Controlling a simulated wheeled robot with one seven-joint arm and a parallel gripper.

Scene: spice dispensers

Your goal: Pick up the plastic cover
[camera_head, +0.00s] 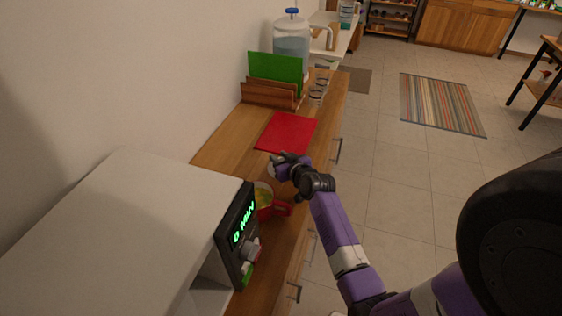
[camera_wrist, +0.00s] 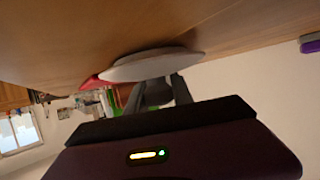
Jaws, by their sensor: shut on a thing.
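The plastic cover (camera_wrist: 150,65) is a pale, round, shallow disc in the wrist view, close to the wooden counter surface. My gripper (camera_wrist: 155,88) is shut on the cover, with its two fingers at the near side of it. In the head view my gripper (camera_head: 279,161) is over the counter, and a small pale part of the cover (camera_head: 271,171) shows beside it. The rest of the cover is hidden there by the gripper. I cannot tell whether the cover touches the counter.
A red cup (camera_head: 281,209) with yellow contents stands near my gripper, beside the microwave (camera_head: 110,215). A red cutting board (camera_head: 287,132) lies beyond. Behind it are a wooden rack (camera_head: 268,96) with a green board (camera_head: 275,70), glasses (camera_head: 318,92) and a water dispenser (camera_head: 291,40).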

